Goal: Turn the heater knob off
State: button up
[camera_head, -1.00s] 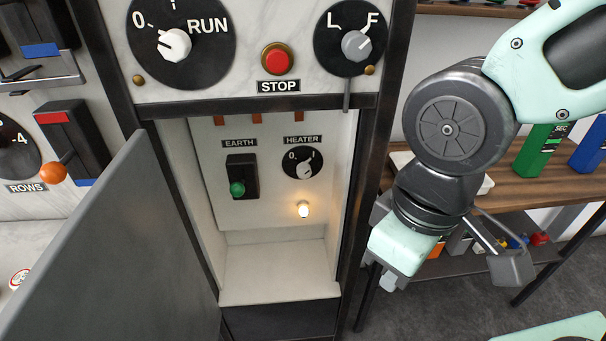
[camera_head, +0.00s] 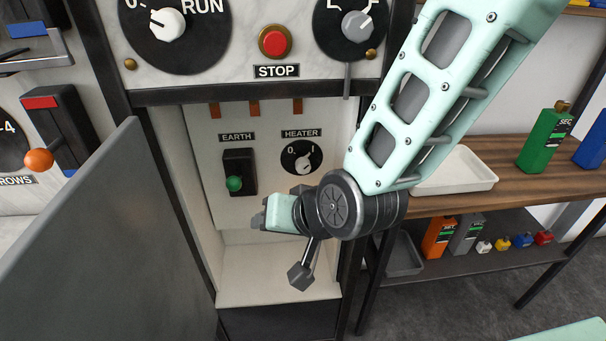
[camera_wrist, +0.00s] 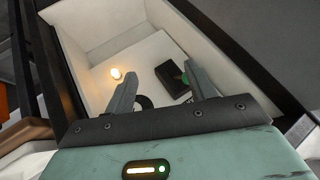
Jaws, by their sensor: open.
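The heater knob (camera_head: 303,164) is a pale pointer knob on a black dial marked 0 and I, under the HEATER label inside the open cabinet. Its exact pointing is hard to read. In the wrist view, part of the black dial (camera_wrist: 144,102) shows between the fingers, mostly hidden by the gripper body. My gripper (camera_head: 259,222) is inside the cabinet opening, below the dial in the head view. In the wrist view its two fingers (camera_wrist: 162,88) are spread and empty. A glowing lamp (camera_wrist: 116,73) shows in the wrist view; my arm hides it in the head view.
The EARTH switch (camera_head: 238,172) with its green knob is left of the dial. A grey open door (camera_head: 110,240) stands at the left. The red STOP button (camera_head: 275,41) is above the opening. A wooden shelf with a white tray (camera_head: 455,172) is at the right.

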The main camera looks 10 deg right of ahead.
jog(key=w+d+f+m+t+h+b, duration=0.1)
jog(key=w+f+m+t+b, duration=0.1)
jog(key=w+f+m+t, duration=0.35)
jog(key=m+t+h+b, duration=0.2)
jog(key=m+t+h, duration=0.2)
jog(key=t+h, duration=0.15)
send_near(303, 169)
jog(key=shift+y, duration=0.25)
jog(key=w+p, duration=0.1)
jog(key=w, duration=0.6)
jog(key=w+p, duration=0.1)
jog(key=w, duration=0.2)
jog(key=shift+w+d+f+p, duration=0.1)
jog(key=shift+w+d+p, duration=0.2)
jog(key=shift+d, duration=0.05)
jog(key=shift+n, duration=0.25)
jog(key=c, duration=1)
